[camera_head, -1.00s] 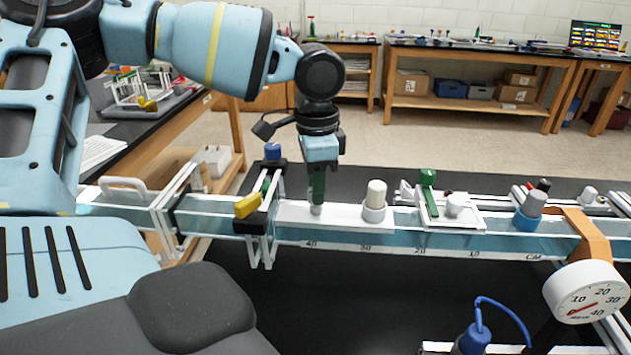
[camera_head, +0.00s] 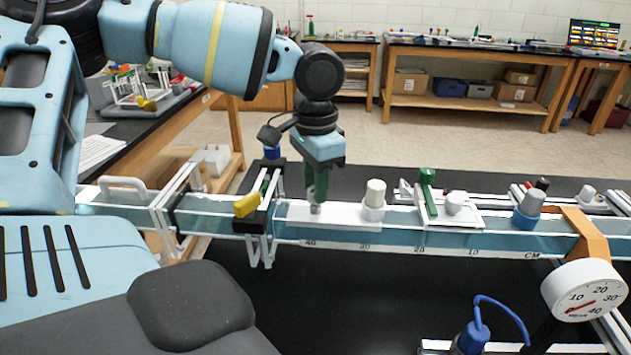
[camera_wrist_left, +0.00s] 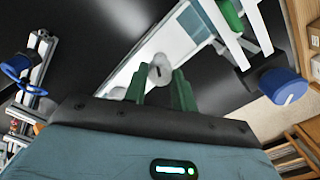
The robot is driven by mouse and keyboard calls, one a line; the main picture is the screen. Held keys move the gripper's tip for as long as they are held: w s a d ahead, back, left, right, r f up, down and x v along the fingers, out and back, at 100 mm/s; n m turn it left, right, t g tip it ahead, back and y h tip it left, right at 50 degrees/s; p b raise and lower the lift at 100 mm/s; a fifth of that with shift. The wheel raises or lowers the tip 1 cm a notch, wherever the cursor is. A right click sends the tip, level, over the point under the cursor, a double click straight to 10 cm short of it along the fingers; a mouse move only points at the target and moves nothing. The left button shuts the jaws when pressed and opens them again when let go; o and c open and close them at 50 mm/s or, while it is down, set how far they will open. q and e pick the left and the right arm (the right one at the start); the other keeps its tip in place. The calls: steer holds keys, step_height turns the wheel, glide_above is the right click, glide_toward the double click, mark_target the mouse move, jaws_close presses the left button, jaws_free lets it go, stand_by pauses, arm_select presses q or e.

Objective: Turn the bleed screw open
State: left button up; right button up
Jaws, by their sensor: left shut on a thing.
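The bleed screw (camera_head: 316,209) is a small light-grey knob standing on the white plate (camera_head: 340,215) on top of the long clear water channel. My left gripper (camera_head: 317,199) points straight down over it, its green fingers shut on the knob. In the left wrist view the slotted head of the bleed screw (camera_wrist_left: 159,70) sits between the two green fingertips (camera_wrist_left: 160,80). The fingers hide part of the screw's sides. My right gripper is in neither view.
A cream knob (camera_head: 375,194) in a white collar stands just right of the screw. A black clamp with a yellow handle (camera_head: 246,206) and a blue knob (camera_head: 272,153) stands close on the left. A dial gauge (camera_head: 583,290) is at the lower right.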

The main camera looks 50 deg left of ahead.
arm_select(q)
steer(key=o, duration=1)
steer(key=shift+r, duration=3.9)
